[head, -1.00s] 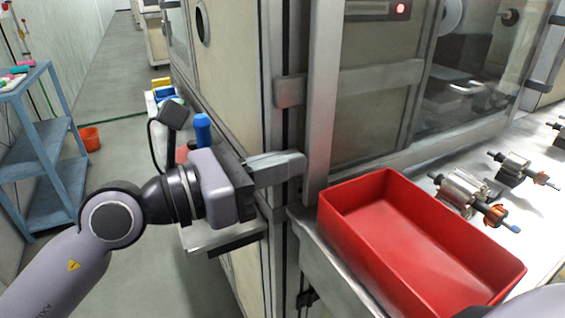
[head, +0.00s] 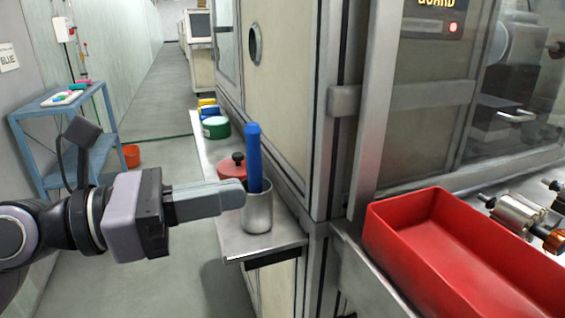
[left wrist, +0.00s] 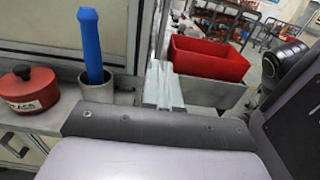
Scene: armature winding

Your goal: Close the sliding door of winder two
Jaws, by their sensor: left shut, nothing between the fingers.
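A winder with a framed clear guard (head: 500,135) stands at the right of the head view. An upright metal bar (head: 382,110) crosses a horizontal rail at its near corner. I cannot tell which panel is the sliding door or how far it is shut. My left gripper (head: 240,193) is shut and empty, left of the bar and clear of it. Its tips overlap the edge of a metal cup (head: 257,212) in the head view. In the left wrist view the shut fingers (left wrist: 163,88) lie right of the cup (left wrist: 96,92). My right gripper is out of view.
A blue-handled tool (head: 254,155) stands in the cup, beside a red lidded pot (head: 232,168) on a narrow shelf (head: 262,246). A red bin (head: 450,245) and armatures (head: 520,212) lie right. A blue rack (head: 62,130) stands left; the aisle floor is open.

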